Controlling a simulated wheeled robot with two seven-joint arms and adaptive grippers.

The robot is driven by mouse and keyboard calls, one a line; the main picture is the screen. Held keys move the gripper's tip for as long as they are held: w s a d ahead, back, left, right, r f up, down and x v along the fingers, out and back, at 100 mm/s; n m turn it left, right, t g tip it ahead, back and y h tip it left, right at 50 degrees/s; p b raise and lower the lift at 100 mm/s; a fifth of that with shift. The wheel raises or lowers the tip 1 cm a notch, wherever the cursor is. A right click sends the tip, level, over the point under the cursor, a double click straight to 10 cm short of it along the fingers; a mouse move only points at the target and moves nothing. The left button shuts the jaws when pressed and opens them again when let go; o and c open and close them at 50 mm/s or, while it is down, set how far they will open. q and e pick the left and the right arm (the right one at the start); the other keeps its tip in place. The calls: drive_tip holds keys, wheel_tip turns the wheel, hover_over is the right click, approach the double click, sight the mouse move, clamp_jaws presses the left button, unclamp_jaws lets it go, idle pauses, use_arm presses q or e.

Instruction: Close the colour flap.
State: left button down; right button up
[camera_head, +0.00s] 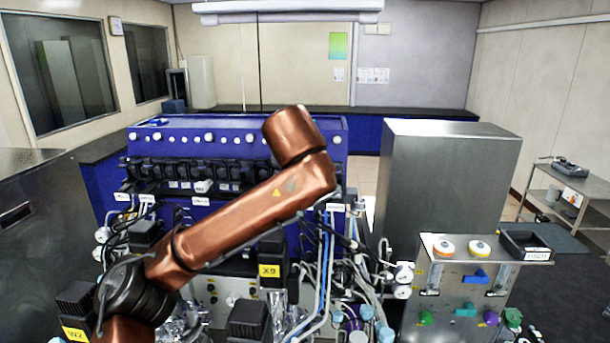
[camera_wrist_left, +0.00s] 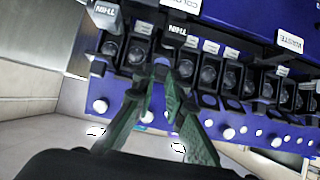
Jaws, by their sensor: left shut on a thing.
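A blue bioreactor cabinet (camera_head: 225,135) stands ahead with a row of black flap-fronted units (camera_head: 170,168). The row shows close up in the left wrist view (camera_wrist_left: 208,75), with round faces and small white tags. A label starting "COLO" (camera_wrist_left: 294,5) is partly cut off at the top. My left gripper (camera_wrist_left: 168,75) has its green fingers converging at the row, between two units. It is shut on a small part there; the fingertips hide most of it, and I cannot tell which flap it belongs to. In the head view my copper arm hides this gripper. My right gripper is not in view.
A tall grey steel cabinet (camera_head: 442,170) stands to the right of the blue one. A steel panel (camera_head: 455,270) with coloured knobs is in front of it. Tubes and cables (camera_head: 330,270) crowd the space below my arm. A trolley (camera_head: 570,190) stands at the far right.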

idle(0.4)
use_arm(q)
drive_tip(key=c, duration=2)
unclamp_jaws()
drive_tip(key=shift+w, duration=0.2)
drive_tip(key=shift+o, duration=0.2)
drive_tip(key=shift+s, duration=0.1)
drive_tip(key=shift+s, duration=0.1)
drive_tip(key=v, duration=1.2)
